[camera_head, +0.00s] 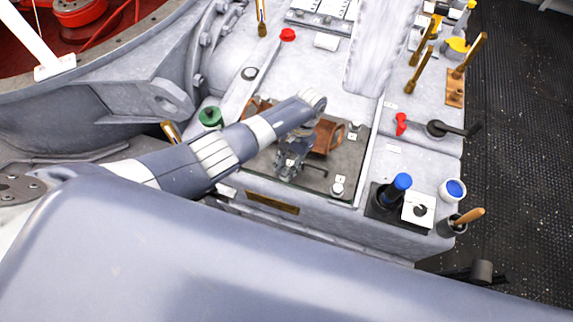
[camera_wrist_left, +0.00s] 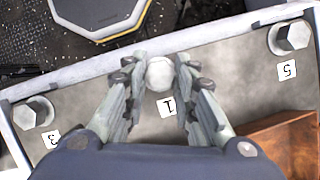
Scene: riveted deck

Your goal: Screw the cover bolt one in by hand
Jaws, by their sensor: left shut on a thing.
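My left gripper (camera_head: 287,168) reaches over the grey cover plate (camera_head: 262,168) on the machine housing. In the left wrist view, its two fingers (camera_wrist_left: 160,75) are closed on the pale round head of cover bolt one (camera_wrist_left: 159,74), beside a white tag marked 1 (camera_wrist_left: 168,107). The bolt's shank is hidden below the head. Hex bolts stand at tag 3 (camera_wrist_left: 35,112) and tag 5 (camera_wrist_left: 290,36) on the same plate. In the head view my gripper hides bolt one. My right gripper is not in view.
A copper-brown part (camera_head: 328,137) sits close beside the gripper on the plate. A green knob (camera_head: 210,117) is to the left. A blue-topped dark cylinder (camera_head: 397,187), a white cup (camera_head: 453,190) and a wooden-handled tool (camera_head: 468,216) stand at the right corner.

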